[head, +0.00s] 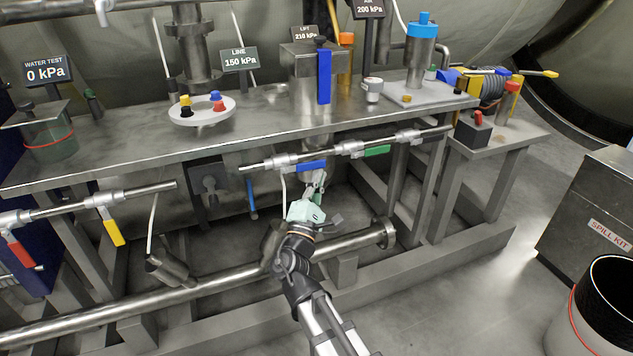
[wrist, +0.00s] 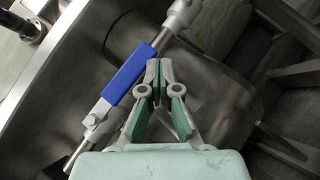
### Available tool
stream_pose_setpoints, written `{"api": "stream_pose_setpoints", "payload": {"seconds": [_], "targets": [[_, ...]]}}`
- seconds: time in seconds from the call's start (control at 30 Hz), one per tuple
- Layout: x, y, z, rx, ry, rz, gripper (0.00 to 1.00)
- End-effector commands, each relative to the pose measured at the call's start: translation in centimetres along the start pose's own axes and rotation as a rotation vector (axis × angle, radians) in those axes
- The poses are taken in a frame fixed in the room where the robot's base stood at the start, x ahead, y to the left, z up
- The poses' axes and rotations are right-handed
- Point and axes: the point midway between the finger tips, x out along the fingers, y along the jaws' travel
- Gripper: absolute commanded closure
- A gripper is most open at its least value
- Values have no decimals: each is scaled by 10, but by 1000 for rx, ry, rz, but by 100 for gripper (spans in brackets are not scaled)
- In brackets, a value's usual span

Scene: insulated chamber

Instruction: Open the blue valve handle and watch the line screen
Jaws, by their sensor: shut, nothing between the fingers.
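The blue valve handle (head: 311,167) lies along its pipe under the bench's front edge in the head view. In the wrist view the blue handle (wrist: 130,74) runs diagonally along the pipe, just left of my fingertips. My gripper (head: 319,183) is just below the handle in the head view. In the wrist view my gripper (wrist: 158,70) has its fingertips together with nothing between them. I cannot tell whether they touch the handle. The line screen (head: 239,60) stands on the bench and reads 150 kPa.
A green handle (head: 377,151) is on the same pipe to the right. Red (head: 21,254) and yellow (head: 113,232) handles are on the left pipe. A thick low pipe (head: 210,285) runs beneath my gripper. A spill kit box (head: 598,210) and bin (head: 598,310) stand right.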

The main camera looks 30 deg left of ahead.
Motion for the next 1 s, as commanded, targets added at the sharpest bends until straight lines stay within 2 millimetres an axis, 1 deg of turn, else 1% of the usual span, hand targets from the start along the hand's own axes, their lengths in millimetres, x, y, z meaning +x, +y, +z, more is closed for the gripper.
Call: {"api": "stream_pose_setpoints", "payload": {"seconds": [0.47, 0.67, 0.87, 0.9, 1.0], "targets": [[-1, -2, -1, 0, 0, 0, 100], [-8, -16, -7, -1, -2, -1, 100], [-20, -42, -18, -3, -6, -4, 100], [-24, -40, -11, -5, -4, -5, 100], [-40, -48, -6, -6, -3, -5, 100]]}}
